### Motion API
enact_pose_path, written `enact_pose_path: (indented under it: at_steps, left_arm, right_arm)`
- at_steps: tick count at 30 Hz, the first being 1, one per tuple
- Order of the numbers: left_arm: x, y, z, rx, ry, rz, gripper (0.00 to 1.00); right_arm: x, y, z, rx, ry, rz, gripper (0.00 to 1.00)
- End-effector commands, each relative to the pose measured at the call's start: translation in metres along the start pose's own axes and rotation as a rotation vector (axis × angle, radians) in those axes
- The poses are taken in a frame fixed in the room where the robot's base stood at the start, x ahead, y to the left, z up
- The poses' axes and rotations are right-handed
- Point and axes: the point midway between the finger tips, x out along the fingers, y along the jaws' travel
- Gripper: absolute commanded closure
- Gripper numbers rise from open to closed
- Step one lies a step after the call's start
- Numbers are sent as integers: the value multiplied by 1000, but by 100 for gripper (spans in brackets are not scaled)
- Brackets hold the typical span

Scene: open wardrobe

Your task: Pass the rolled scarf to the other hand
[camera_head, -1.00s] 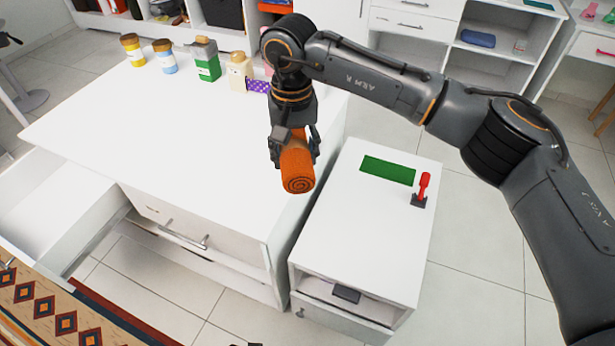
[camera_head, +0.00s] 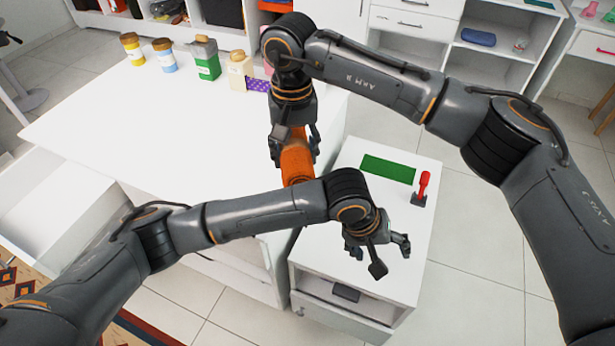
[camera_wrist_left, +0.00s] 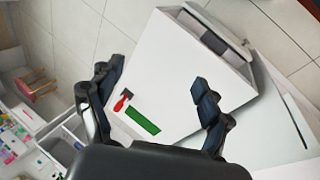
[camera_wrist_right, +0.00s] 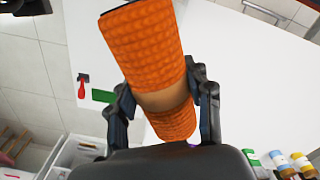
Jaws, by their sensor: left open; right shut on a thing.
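The rolled scarf (camera_head: 297,164) is orange with a paler band around its middle. My right gripper (camera_head: 293,142) is shut on it and holds it above the white tabletop. In the right wrist view the scarf (camera_wrist_right: 148,50) lies between the right fingers (camera_wrist_right: 163,101), which close on it at the pale band. My left gripper (camera_head: 375,258) is open and empty, in front of the scarf and to its right, above the small white cabinet. The left wrist view shows the open left fingers (camera_wrist_left: 157,100) with nothing between them. My left forearm hides the scarf's lower end in the head view.
The small white cabinet (camera_head: 347,220) carries a green mat (camera_head: 388,169) and a red-handled lever (camera_head: 423,188). Bottles and jars, among them a green one (camera_head: 206,62), stand at the back of the large white table (camera_head: 130,110). Much of that tabletop is clear.

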Motion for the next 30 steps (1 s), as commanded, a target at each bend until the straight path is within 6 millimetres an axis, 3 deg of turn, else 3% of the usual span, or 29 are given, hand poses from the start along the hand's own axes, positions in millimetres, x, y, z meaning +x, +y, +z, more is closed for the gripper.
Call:
enact_pose_path:
  at_steps: [1,4,12,18,24,30]
  left_arm:
    - [-24,6,2,23,21,-44,21]
    - [-66,6,9,28,70,-144,21]
    - [-180,-14,10,-20,372,-390,21]
    - [-246,-29,9,-71,614,-484,21]
    - [-273,-37,8,-97,727,-513,21]
    - [-263,-48,-3,-107,734,-516,21]
  right_arm:
    - [0,0,0,0,0,0,81]
    - [0,0,0,0,0,0,81]
    - [0,0,0,0,0,0,81]
    - [0,0,0,0,0,0,81]
    - [0,0,0,0,0,0,81]
    - [0,0,0,0,0,0,81]
